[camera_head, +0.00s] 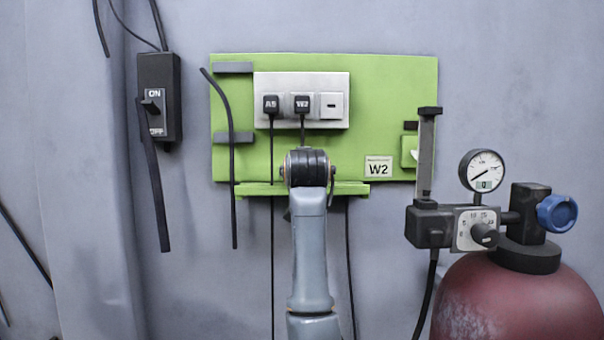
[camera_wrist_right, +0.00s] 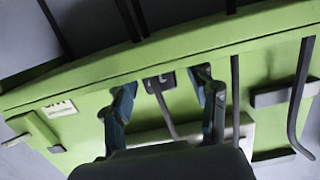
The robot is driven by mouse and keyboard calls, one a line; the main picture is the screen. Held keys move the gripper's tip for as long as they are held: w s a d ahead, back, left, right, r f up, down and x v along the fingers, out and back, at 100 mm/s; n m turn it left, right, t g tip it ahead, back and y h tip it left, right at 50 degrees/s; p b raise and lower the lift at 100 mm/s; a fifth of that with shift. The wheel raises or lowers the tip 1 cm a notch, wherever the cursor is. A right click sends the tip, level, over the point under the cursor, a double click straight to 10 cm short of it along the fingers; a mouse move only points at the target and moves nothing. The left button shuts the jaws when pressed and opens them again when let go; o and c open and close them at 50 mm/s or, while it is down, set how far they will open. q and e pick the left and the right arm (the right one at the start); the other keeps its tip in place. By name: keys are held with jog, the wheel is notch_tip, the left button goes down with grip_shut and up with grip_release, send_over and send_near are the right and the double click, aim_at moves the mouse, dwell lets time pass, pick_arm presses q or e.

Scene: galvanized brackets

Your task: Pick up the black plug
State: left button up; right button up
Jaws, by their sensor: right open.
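Two black plugs sit side by side in a pale socket panel: the left one, marked A5 (camera_head: 271,104), and one marked W2 (camera_head: 302,103). A cable hangs from each. My right gripper (camera_head: 307,168) is in front of the board's lower edge, below the plugs, and its fingers are hidden in the head view. In the right wrist view its fingers (camera_wrist_right: 165,82) are open, on either side of a small dark block (camera_wrist_right: 158,82) with a cable. I cannot tell whether this block is a plug, or whether the fingers touch anything. My left gripper is not in view.
The green board (camera_head: 395,100) has a lower ledge and grey clips (camera_head: 233,138) with a hanging cable. A black switch box (camera_head: 158,98) is at the left. A red cylinder (camera_head: 515,300) with a gauge (camera_head: 484,170) stands at the right.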

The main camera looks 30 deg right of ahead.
jog(key=c, duration=1.1)
jog(key=shift+c, duration=0.2)
jog(key=shift+r+b, duration=0.8)
jog(key=shift+b, duration=0.05)
jog(key=s+r+b, duration=0.6)
jog(key=s+r, duration=0.7)
jog(key=s, duration=0.1)
jog(key=shift+a+r, duration=0.15)
jog(key=shift+r, duration=0.1)
